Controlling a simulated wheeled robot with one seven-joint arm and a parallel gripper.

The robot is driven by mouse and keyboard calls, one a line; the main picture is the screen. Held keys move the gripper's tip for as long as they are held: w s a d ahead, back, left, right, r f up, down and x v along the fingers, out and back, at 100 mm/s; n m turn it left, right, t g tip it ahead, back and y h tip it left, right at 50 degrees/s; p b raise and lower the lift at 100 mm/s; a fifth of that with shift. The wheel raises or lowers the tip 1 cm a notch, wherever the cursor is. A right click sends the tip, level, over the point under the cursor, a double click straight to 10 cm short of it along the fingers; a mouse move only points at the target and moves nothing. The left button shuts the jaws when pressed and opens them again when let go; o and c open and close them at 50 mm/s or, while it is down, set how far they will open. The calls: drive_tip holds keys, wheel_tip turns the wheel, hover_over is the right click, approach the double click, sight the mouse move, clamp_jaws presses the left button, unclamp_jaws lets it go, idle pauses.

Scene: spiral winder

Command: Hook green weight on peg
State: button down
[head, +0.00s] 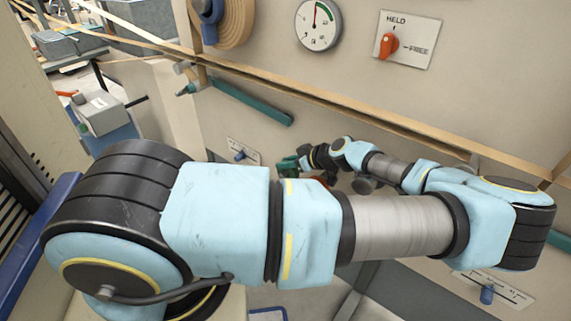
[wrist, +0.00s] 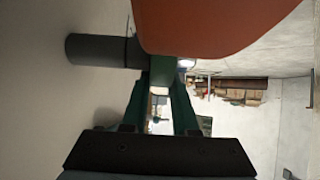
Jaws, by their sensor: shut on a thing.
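A large orange-red body (wrist: 210,22) fills the top. In the head view, my gripper (head: 289,164) is small, close to the beige panel and partly hidden by my arm.
The beige panel (head: 400,95) carries a dial gauge (head: 318,24), a HELD/FREE switch plate (head: 408,38) with an orange knob, and a teal bar (head: 252,101). A wooden rail (head: 330,97) crosses it. Small plates with blue knobs sit at left (head: 240,154) and lower right (head: 487,294).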

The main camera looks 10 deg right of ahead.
drive_tip(key=c, duration=0.6)
unclamp_jaws()
